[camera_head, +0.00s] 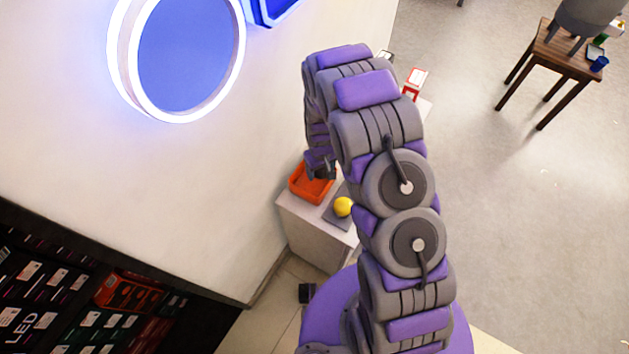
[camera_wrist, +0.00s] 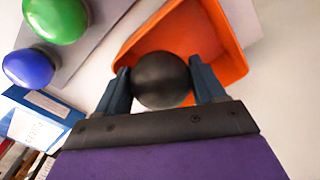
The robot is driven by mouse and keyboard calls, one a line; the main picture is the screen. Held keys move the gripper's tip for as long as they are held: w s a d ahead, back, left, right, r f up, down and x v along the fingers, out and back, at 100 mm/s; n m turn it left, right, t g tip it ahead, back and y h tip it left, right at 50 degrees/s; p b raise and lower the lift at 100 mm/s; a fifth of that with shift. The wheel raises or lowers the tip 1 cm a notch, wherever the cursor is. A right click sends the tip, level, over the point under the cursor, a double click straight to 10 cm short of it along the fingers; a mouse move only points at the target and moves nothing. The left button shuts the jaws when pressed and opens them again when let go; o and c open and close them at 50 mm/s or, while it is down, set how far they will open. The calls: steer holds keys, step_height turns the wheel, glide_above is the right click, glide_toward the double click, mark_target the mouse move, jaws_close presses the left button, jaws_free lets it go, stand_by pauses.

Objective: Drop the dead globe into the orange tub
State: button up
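A dark, nearly black globe (camera_wrist: 161,80) sits between the two fingers of my gripper (camera_wrist: 162,84) in the wrist view. Both fingers touch its sides, so the gripper is shut on it. The orange tub (camera_wrist: 236,66) is behind and below the globe in that view, with its near part hidden by the globe and fingers. In the head view the orange tub (camera_head: 299,190) sits on a white stand, and my gripper (camera_head: 320,172) is over its upper right part. The globe is hard to make out there.
A yellow globe (camera_head: 343,207) rests on a grey pad beside the tub. Green (camera_wrist: 57,18) and blue (camera_wrist: 28,68) globes lie on the grey pad (camera_wrist: 97,14) in the wrist view. A blue-and-white box (camera_wrist: 38,119) is near them. Dark shelves (camera_head: 60,290) stand at lower left.

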steer(key=o, duration=0.5)
steer(key=shift+a, duration=0.8)
steer(key=shift+d, duration=0.55)
steer(key=shift+r, duration=0.2)
steer(key=r, duration=0.5)
steer(key=r+p, duration=0.1)
steer(key=r, duration=0.5)
steer(key=r+p, duration=0.1)
steer(key=r, duration=0.4)
steer(key=shift+a+r, duration=0.25)
steer(key=shift+r, duration=0.15)
steer(key=shift+d, duration=0.15)
